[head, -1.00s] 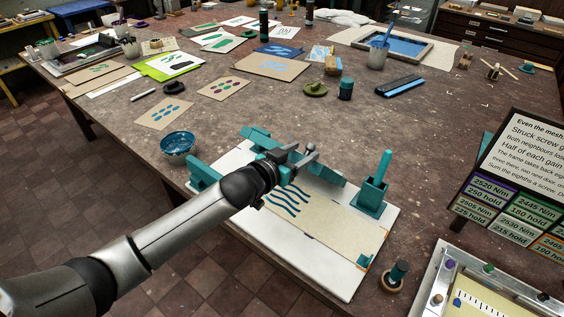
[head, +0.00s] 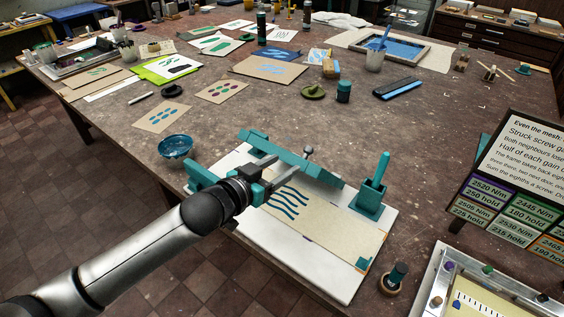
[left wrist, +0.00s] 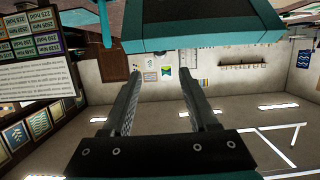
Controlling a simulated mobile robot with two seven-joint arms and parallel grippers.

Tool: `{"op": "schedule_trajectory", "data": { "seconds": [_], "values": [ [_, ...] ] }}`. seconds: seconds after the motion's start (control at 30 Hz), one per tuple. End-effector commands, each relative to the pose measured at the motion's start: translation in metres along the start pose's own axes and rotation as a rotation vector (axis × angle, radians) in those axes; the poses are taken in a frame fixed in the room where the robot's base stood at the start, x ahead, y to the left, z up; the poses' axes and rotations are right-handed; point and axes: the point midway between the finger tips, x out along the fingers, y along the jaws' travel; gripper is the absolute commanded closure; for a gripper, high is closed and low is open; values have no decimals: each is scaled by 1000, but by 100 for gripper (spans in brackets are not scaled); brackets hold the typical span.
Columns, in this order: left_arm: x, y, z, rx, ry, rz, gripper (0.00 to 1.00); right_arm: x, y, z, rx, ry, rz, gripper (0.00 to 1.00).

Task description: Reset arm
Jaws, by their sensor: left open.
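My left gripper (head: 290,165) is open and empty, its two dark fingers apart, over the near-left part of the white board (head: 244,234). A teal bar (head: 322,171) with a small grey knob (head: 308,151) lies just beyond the fingertips. In the left wrist view the teal bar (left wrist: 200,30) crosses the top, past the open fingers (left wrist: 158,90). A beige sheet with dark blue wavy lines (head: 330,222) lies on the board, partly hidden by the gripper. My right gripper is not in view.
A teal holder with an upright handle (head: 371,200) stands at the board's right corner. A blue bowl (head: 175,148) is left of the board. A round stamp (head: 393,279), a sign panel (head: 515,190) and a tray (head: 490,290) are at right.

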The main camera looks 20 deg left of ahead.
Motion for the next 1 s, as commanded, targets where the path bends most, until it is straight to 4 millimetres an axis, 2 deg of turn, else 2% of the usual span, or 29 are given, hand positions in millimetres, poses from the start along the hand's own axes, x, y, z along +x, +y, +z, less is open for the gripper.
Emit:
{"op": "schedule_trajectory", "data": {
  "seconds": [0.27,0.37,0.43,0.57,0.7,0.83,1.0],
  "values": [
    [-3,5,7,-5,-25,-11,40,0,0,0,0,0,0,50],
    [-12,15,25,-16,-94,-40,40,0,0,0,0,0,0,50],
    [-24,24,44,-23,-173,-70,40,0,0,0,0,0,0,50],
    [-58,40,82,-39,-356,-125,40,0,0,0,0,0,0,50],
    [-104,53,118,-52,-560,-162,40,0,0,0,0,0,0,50],
    [-142,64,142,-67,-718,-174,40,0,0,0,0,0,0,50],
    [-188,76,162,-89,-884,-174,40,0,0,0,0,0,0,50]
  ]
}}
